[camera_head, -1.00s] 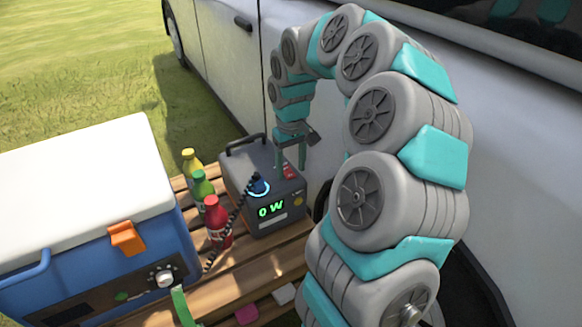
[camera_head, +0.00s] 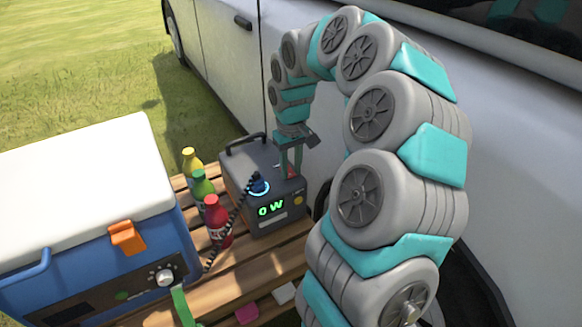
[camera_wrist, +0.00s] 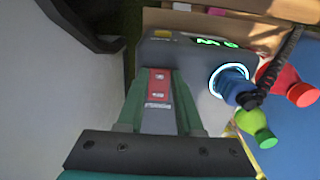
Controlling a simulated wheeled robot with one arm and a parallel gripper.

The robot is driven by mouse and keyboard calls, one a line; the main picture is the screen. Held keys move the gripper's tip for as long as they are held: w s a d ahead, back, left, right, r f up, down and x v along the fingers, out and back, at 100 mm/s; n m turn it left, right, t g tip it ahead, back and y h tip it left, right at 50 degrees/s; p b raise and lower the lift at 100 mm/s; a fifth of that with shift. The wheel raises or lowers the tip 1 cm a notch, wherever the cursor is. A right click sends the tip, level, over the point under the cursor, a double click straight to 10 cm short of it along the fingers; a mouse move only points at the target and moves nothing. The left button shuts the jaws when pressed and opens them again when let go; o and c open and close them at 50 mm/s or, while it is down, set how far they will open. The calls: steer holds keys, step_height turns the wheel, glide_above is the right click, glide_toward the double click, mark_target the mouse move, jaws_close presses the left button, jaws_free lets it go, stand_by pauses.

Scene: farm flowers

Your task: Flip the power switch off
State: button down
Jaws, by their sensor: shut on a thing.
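The grey power box (camera_head: 258,215) stands on the wooden pallet table, its front display (camera_head: 270,208) glowing green with "0 W". In the wrist view its red power switch (camera_wrist: 158,85) sits on the top face, between my two teal fingers. My gripper (camera_head: 291,176) points down at the top of the box and also shows in the wrist view (camera_wrist: 158,78). It is shut on the switch, one finger on each side. In the head view the fingers hide most of the switch, leaving a little red visible. The switch's exact tilt is hard to tell.
A blue plug (camera_wrist: 235,88) with a dark coiled cord sits in a glowing ring beside the switch. Several bottles, including a red one (camera_head: 217,222), stand left of the box. A blue cooler (camera_head: 100,270) is farther left; the white van (camera_head: 225,70) stands close behind.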

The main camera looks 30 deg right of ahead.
steer(key=shift+r, duration=0.1)
steer(key=shift+w+p, duration=0.15)
steer(key=shift+p, duration=0.15)
steer(key=shift+w+r+g+p, duration=0.15)
steer(key=shift+g+p, duration=0.3)
steer(key=shift+g, duration=0.25)
steer(key=shift+w+g+p, duration=0.1)
steer(key=shift+g+p, duration=0.35)
steer(key=shift+g, duration=0.25)
steer(key=c, duration=0.6)
jaws_free()
steer(key=shift+o, duration=0.2)
